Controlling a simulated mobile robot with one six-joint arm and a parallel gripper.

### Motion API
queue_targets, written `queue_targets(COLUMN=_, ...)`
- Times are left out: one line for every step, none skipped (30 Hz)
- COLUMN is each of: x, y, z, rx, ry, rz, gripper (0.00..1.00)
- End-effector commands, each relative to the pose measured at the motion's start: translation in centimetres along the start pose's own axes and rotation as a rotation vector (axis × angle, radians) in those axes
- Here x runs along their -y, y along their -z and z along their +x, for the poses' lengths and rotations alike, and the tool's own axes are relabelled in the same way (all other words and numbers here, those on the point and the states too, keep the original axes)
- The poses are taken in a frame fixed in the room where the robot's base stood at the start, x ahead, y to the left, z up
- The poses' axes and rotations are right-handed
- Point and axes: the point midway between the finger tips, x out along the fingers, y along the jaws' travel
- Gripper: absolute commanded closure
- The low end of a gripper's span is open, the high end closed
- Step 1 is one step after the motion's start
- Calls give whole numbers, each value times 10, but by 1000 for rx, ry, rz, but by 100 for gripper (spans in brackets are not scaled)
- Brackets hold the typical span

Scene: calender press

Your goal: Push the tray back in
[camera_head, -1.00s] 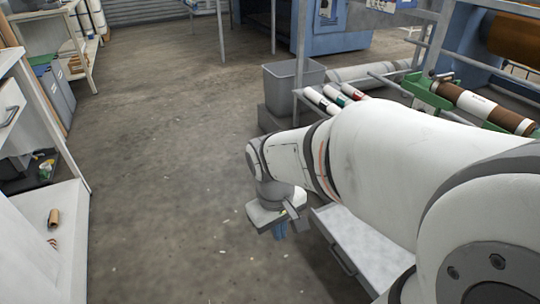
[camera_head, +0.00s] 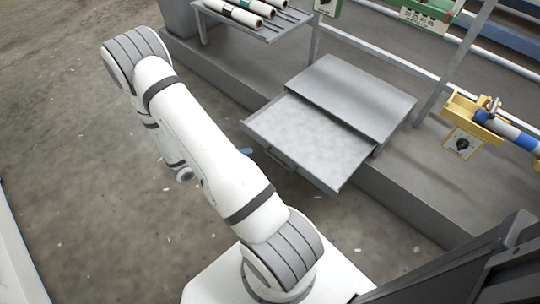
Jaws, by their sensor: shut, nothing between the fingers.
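The tray (camera_head: 290,130) is a flat, light grey metal drawer. It sticks out to the front left from under a grey cover (camera_head: 352,95) on the machine's base. A bar handle (camera_head: 281,158) is on its front edge. My gripper (camera_head: 246,151) is mostly hidden behind my white arm. Only a small blue fingertip part shows, just left of the tray's front edge. It looks shut and empty. I cannot tell whether it touches the tray.
A rack with white rolls (camera_head: 240,14) stands beyond the tray, beside a grey bin (camera_head: 181,17). A yellow bracket with a dial (camera_head: 463,143) is at the right. The machine's base step (camera_head: 400,200) runs beside the tray. The floor (camera_head: 60,120) at left is open.

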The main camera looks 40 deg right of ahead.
Motion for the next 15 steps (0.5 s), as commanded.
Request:
queue_targets(x=-21, y=11, z=11, rx=43, ry=2, rz=-112, gripper=100)
queue_targets(x=-30, y=15, z=15, rx=69, ry=2, rz=-172, gripper=100)
queue_targets(x=-42, y=20, z=21, rx=101, ry=1, rz=-245, gripper=100)
queue_targets(x=-50, y=24, z=25, rx=123, ry=0, rz=-296, gripper=100)
queue_targets(x=-58, y=28, z=28, rx=143, ry=-1, rz=-343, gripper=100)
queue_targets(x=-66, y=33, z=32, rx=168, ry=-2, rz=-398, gripper=100)
queue_targets(x=-72, y=36, z=35, rx=184, ry=-3, rz=-434, gripper=100)
queue_targets(x=-77, y=39, z=37, rx=198, ry=-3, rz=-465, gripper=100)
queue_targets(x=-83, y=42, z=40, rx=213, ry=-5, rz=-500, gripper=100)
queue_targets(x=-86, y=44, z=41, rx=223, ry=-6, rz=-521, gripper=100)
queue_targets(x=-89, y=46, z=42, rx=230, ry=-6, rz=-538, gripper=100)
queue_targets(x=-91, y=48, z=44, rx=237, ry=-6, rz=-555, gripper=100)
queue_targets(x=-93, y=48, z=45, rx=241, ry=-7, rz=-563, gripper=100)
queue_targets(x=-94, y=48, z=47, rx=244, ry=-7, rz=-569, gripper=100)
queue_targets(x=-94, y=48, z=50, rx=245, ry=-6, rz=-572, gripper=100)
